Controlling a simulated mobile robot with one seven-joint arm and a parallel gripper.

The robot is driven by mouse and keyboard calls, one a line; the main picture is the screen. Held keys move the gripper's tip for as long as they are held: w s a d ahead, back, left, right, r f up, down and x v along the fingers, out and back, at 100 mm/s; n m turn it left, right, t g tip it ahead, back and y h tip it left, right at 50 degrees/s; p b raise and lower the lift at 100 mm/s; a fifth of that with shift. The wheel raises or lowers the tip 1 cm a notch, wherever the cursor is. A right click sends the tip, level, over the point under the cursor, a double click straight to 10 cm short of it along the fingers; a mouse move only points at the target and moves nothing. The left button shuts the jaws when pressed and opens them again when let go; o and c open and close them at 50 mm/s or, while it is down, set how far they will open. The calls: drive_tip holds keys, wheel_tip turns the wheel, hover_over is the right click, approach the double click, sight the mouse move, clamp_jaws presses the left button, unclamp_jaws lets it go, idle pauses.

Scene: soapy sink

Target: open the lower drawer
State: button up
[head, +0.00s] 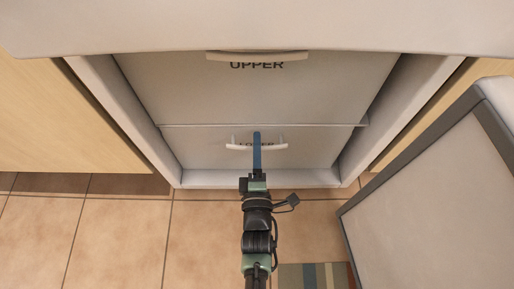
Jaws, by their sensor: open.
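The lower drawer (200,152) is a light grey front marked LOWER, low in a white cabinet, and it looks shut. My gripper (257,136) is seen from above and behind as a narrow blue shape over the middle of the handle. It is open. Whether it touches the handle or is only in front of it cannot be told. The upper drawer (180,85), marked UPPER, is shut above, with its own handle (258,56) at the top.
A white panel with a grey edge, like an open door (440,200), stands at the right. Wooden cabinets (60,120) flank the unit. The tiled floor (120,240) is clear at the left. A striped mat (312,276) lies at the bottom, beside my arm.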

drive_tip(key=shift+c, duration=0.3)
clamp_jaws()
idle(1.2)
